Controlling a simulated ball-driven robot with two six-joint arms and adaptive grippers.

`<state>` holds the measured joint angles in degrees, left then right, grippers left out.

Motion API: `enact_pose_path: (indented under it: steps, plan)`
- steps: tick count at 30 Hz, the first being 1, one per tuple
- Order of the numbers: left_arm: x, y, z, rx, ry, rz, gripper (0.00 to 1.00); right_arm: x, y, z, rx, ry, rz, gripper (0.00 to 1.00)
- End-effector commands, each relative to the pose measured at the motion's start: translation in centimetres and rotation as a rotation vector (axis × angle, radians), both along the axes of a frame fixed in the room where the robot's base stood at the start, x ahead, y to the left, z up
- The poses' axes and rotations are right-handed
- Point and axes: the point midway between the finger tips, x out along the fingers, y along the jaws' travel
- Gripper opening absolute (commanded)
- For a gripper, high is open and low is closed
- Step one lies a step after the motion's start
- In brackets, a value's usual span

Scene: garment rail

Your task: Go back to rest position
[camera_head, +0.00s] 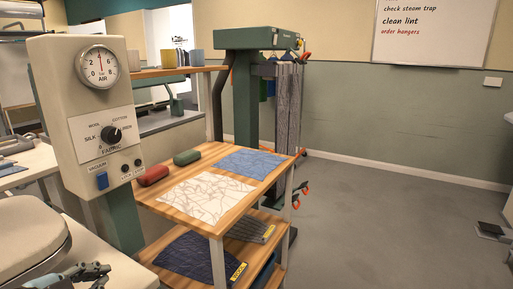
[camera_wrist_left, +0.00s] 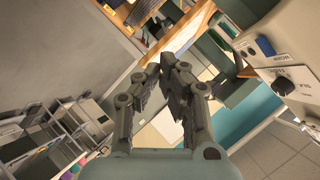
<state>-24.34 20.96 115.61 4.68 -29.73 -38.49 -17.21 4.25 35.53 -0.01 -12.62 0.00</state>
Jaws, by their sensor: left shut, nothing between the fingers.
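My left gripper (camera_head: 88,274) shows at the lower left of the head view, next to the padded pressing surface (camera_head: 32,238). In the left wrist view its two fingers (camera_wrist_left: 168,72) lean together at the tips, shut and empty. The wooden-topped cart (camera_head: 283,172) stands to the right of it, well apart. On the cart top are a pale patterned cloth (camera_head: 206,197), a blue cloth (camera_head: 252,163), a red roll (camera_head: 153,175) and a green roll (camera_head: 187,157). My right gripper does not show.
A control box (camera_head: 93,85) with an air gauge stands close on the left; it also shows in the wrist view (camera_wrist_left: 285,50). Folded dark cloths (camera_head: 200,257) lie on the cart's lower shelf. Striped garments (camera_head: 289,105) hang behind. The floor (camera_head: 390,220) to the right is mostly clear.

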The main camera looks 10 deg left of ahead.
Motion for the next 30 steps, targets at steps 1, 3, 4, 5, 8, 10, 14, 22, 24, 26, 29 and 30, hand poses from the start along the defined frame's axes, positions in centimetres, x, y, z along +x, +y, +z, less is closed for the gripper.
enact_pose_path:
  steps: [1, 3, 4, 5, 8, 10, 14, 22, 24, 26, 29, 30]
  plan:
    - [-1.7, -1.0, -0.3, -0.078, 0.083, 0.066, 0.00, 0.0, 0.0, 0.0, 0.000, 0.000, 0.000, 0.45]
    - [-4.0, -1.9, -0.7, -0.168, 0.192, 0.162, 0.00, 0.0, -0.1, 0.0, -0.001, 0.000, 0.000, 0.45]
    - [-4.9, -2.2, -0.8, -0.199, 0.231, 0.199, 0.00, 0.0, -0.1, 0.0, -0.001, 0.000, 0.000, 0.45]
    - [-5.8, -2.5, -0.9, -0.227, 0.268, 0.234, 0.00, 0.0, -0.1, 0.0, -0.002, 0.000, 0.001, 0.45]
    - [-8.4, -3.2, -0.8, -0.304, 0.369, 0.344, 0.00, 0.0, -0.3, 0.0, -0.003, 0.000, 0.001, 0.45]
    - [-10.1, -3.6, -0.7, -0.347, 0.428, 0.414, 0.00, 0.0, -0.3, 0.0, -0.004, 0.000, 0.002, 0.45]
    - [-13.2, -4.3, -0.3, -0.414, 0.526, 0.535, 0.00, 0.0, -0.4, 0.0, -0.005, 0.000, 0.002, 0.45]
    - [-18.0, -5.1, -0.5, -0.503, 0.677, 0.752, 0.00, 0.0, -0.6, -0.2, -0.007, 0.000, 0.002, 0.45]
    - [-17.6, -4.9, -2.8, -0.499, 0.682, 0.753, 0.00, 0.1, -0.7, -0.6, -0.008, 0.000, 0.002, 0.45]
    - [-17.2, -4.8, -4.6, -0.497, 0.687, 0.756, 0.00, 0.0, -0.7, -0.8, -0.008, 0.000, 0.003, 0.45]
    - [-16.9, -4.5, -7.8, -0.494, 0.697, 0.761, 0.00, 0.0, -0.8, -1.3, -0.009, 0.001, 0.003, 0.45]
    - [-16.8, -4.4, -9.2, -0.492, 0.702, 0.764, 0.00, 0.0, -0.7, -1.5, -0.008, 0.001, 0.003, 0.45]
